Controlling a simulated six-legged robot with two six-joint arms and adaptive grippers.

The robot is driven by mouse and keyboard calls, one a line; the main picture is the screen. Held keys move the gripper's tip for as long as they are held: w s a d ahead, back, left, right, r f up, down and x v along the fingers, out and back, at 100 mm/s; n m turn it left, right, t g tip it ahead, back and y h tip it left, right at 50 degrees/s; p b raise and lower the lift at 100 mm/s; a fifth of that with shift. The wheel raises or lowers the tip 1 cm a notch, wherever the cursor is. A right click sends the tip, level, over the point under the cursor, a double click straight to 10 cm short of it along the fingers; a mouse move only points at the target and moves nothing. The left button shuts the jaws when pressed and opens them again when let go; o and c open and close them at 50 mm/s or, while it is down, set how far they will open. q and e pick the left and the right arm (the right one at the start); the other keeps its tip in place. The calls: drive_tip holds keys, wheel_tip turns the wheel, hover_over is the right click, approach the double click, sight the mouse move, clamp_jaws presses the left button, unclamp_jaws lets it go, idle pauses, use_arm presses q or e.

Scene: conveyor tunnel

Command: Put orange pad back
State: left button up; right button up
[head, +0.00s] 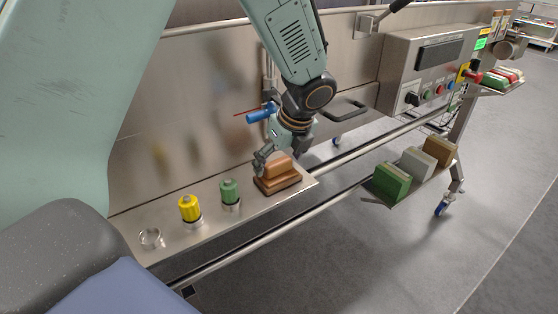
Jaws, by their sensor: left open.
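An orange-brown pad (278,166) sits on a darker brown block (277,183) near the right end of the narrow metal shelf (205,227). My left gripper (269,161) reaches down from above, open, with its fingers right at the top and left side of the pad. I cannot tell whether the fingers touch it. The far side of the pad is partly hidden by the gripper. My right gripper is not in view.
A green knob-topped item (229,193), a yellow one (190,210) and an empty clear ring (150,238) stand left of the pad on the shelf. A lower right tray holds green (390,184), grey (416,163) and brown (438,150) blocks.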

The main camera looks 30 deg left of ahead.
use_arm(q)
drive_tip(key=p+v, duration=0.3)
drive_tip(key=v, duration=0.9)
drive_tip(key=shift+p, duration=0.35)
drive_tip(key=shift+a, duration=0.1)
